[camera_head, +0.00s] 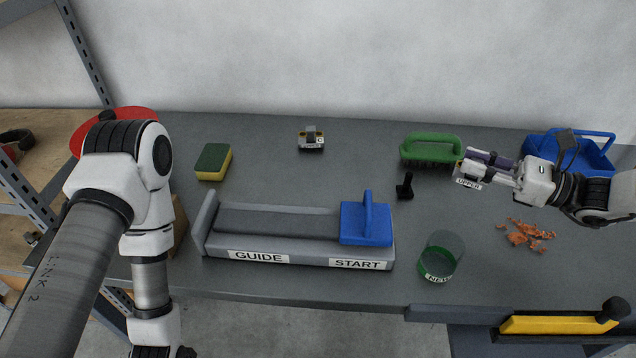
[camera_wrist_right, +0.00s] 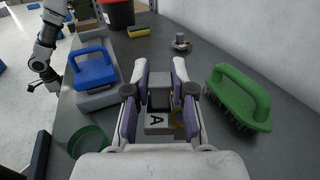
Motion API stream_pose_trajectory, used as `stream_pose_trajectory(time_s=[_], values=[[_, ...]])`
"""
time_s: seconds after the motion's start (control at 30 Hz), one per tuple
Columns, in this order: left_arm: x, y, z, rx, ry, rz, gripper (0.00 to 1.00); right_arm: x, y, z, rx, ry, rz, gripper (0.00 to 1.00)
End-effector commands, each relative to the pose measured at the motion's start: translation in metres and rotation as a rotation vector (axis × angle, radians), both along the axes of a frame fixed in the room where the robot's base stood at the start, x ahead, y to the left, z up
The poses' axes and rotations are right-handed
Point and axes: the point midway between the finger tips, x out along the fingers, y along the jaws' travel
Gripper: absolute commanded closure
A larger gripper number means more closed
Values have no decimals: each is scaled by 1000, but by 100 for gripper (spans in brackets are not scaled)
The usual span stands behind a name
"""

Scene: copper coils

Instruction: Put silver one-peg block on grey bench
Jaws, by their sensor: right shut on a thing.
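My right gripper (camera_head: 474,168) is at the right, above the grey bench (camera_head: 300,285), and is shut on a silver-grey block (camera_wrist_right: 159,120). A label reading "UPPER" shows at the gripper in the head view. Another small silver block (camera_head: 311,140) stands on the bench at the back; the right wrist view shows one round peg on it (camera_wrist_right: 181,42). My left gripper (camera_head: 162,351) is cut off at the bottom edge.
A green brush (camera_head: 430,149), a blue caddy (camera_head: 570,152), orange shavings (camera_head: 528,234), a green glass (camera_head: 441,256) and a black peg (camera_head: 405,187) surround the right side. A guide with a blue slider (camera_head: 366,222) stands front centre. A sponge (camera_head: 213,162) lies left. Bench between is clear.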

Motion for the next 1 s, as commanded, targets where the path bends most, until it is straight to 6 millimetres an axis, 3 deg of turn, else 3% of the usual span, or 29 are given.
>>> stream_pose_trajectory(time_s=[0.23,0.4,0.7,1.0], values=[[-1,0,0,0,3,0,60,0,0,-7,0,1,0,100],[-1,0,-1,0,3,0,60,-1,0,-44,-1,6,1,100],[-1,0,-2,0,2,0,60,-1,1,-94,-1,3,1,100],[-1,0,-3,0,2,0,60,-1,0,-100,1,-2,0,100]])
